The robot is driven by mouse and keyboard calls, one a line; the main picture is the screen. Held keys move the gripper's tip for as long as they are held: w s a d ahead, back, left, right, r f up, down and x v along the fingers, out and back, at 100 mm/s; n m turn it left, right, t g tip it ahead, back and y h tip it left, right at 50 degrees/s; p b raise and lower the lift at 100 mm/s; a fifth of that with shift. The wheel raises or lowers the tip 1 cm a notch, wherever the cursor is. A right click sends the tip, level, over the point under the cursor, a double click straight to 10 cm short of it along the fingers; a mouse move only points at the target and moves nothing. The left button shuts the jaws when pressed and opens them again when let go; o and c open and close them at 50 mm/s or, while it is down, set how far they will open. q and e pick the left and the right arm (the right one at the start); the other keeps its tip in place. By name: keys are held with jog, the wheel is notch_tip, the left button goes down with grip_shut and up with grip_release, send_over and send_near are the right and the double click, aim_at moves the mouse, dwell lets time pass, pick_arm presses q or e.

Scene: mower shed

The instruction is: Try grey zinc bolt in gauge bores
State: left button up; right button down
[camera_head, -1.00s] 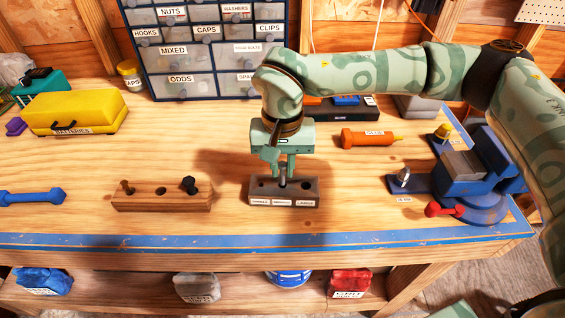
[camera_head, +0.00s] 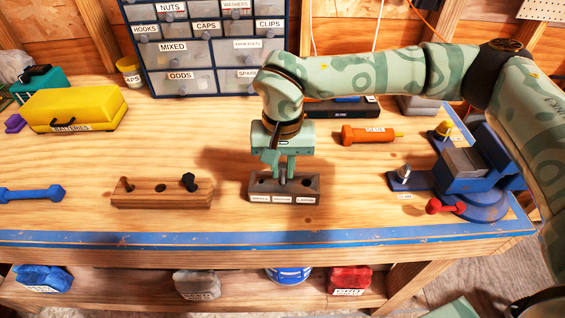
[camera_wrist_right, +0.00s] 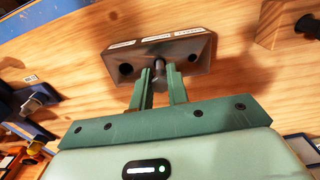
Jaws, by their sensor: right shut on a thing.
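The gauge block (camera_head: 311,190) is a dark grey block with several bores and white labels on its front face, standing near the front of the bench. My right gripper (camera_head: 284,178) is over its middle bore, shut on the grey bolt (camera_wrist_right: 159,67). In the right wrist view the bolt sits between the fingertips (camera_wrist_right: 160,72) at the middle of the gauge block (camera_wrist_right: 190,50). How deep the bolt is in the bore is hidden. An open bore shows to each side of it. My left gripper is not in view.
A blue vise (camera_head: 475,180) stands at right, an orange tool (camera_head: 367,136) behind. Drawers (camera_head: 205,50) stand at the back. Clear bench lies around the block.

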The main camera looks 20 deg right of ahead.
jog(key=shift+f+b, duration=0.4)
jog(key=shift+f, duration=0.6)
jog(key=c, duration=1.3)
grip_release()
